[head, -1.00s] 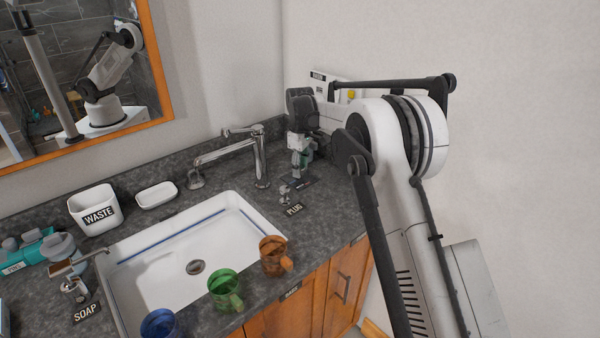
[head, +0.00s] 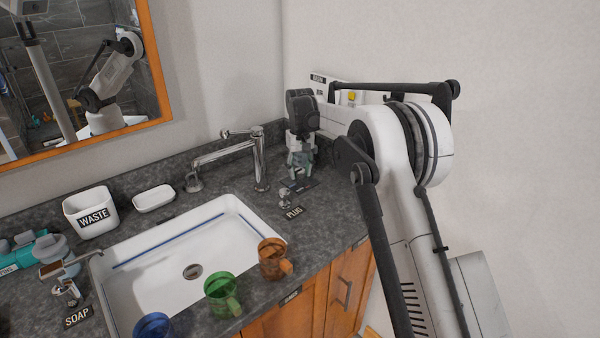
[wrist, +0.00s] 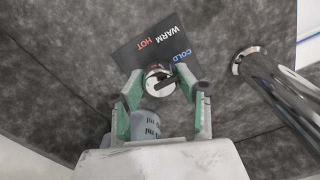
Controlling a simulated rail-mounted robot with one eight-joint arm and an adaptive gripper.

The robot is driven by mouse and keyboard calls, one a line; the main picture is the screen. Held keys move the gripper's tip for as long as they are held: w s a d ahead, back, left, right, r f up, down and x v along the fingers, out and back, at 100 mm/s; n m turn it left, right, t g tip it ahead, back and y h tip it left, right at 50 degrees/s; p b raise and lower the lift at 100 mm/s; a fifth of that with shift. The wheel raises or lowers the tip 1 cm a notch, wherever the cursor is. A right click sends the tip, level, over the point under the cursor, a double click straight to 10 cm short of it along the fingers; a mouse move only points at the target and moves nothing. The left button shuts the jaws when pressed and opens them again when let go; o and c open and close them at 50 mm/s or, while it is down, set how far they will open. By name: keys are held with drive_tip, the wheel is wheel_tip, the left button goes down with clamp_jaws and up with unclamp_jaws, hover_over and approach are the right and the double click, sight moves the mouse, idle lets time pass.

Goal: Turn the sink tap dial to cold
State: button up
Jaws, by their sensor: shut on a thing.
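The tap dial (wrist: 160,80) is a small round chrome knob with a dark bar across it, set on the counter beside the sink tap. A black label card (wrist: 150,42) behind it reads WARM, HOT in red and COLD in blue; COLD is nearest the right finger. My gripper (wrist: 160,86) has green-padded fingers on either side of the dial, shut on it. In the head view my gripper (head: 300,168) points down at the counter right of the chrome tap (head: 260,165), and the dial is hidden there. Which word the dial's bar points to I cannot tell.
The tap's chrome post (wrist: 265,85) stands close to the right of my gripper in the wrist view. A plug (head: 285,197) with its label lies in front. The white sink (head: 140,290) is to the left, with orange (head: 272,260) and green (head: 222,295) mugs along its front edge.

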sight(300, 169)
drive_tip(key=shift+m, duration=0.3)
drive_tip(key=o, duration=1.1)
wheel_tip(300, 169, up, 12)
idle(0.3)
